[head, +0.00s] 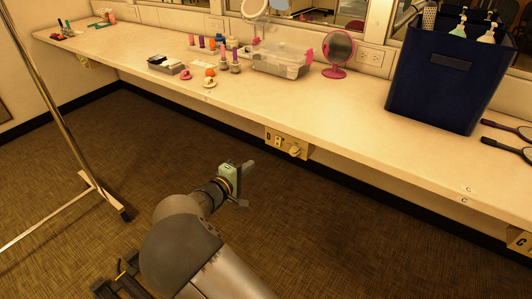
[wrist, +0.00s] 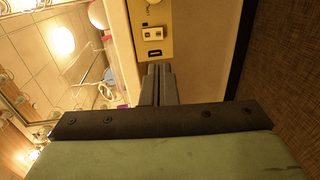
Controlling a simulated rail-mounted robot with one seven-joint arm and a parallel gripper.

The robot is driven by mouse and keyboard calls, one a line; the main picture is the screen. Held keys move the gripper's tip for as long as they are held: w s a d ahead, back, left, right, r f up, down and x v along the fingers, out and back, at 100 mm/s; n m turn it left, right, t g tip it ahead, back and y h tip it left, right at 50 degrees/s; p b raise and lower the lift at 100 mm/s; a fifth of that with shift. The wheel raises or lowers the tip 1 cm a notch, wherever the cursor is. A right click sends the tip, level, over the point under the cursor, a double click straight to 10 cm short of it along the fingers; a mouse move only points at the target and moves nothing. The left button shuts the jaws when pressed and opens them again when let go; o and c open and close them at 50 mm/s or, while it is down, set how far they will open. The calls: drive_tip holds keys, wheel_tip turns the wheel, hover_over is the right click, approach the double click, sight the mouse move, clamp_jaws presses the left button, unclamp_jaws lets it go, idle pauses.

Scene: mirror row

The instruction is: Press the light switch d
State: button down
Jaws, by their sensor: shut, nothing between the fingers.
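A beige switch panel (head: 287,145) is fixed under the counter's front edge. It carries a small dark label that looks like a D, a light switch (head: 278,141) and a round knob (head: 294,152). In the wrist view the panel (wrist: 164,48) is upper centre. Its light switch (wrist: 152,33) is a pale rocker in a frame, with the dark label (wrist: 155,53) below it. My gripper (head: 248,167) is in front of and below the panel, apart from it. In the wrist view my gripper (wrist: 160,70) is shut and empty, its fingertips pointing toward the panel.
The long counter (head: 350,115) overhangs the carpeted floor. On it stand a dark blue bin (head: 440,75), a pink round mirror (head: 338,52) and a clear box (head: 280,62). A second panel (head: 520,241) is at far right. A metal rack (head: 65,110) stands left.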

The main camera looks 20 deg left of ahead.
sight(277, 145)
drive_tip(key=b+x, duration=0.1)
drive_tip(key=x, duration=1.3)
drive_tip(key=shift+w+f+b, duration=0.1)
drive_tip(key=shift+f+b, duration=0.3)
drive_tip(key=shift+b, duration=0.65)
drive_tip(key=shift+r, duration=0.35)
drive_tip(key=s+a+f, duration=0.2)
drive_tip(key=s+a, duration=0.1)
drive_tip(key=s, duration=1)
drive_tip(key=shift+s, duration=0.3)
drive_tip(key=shift+a, duration=0.1)
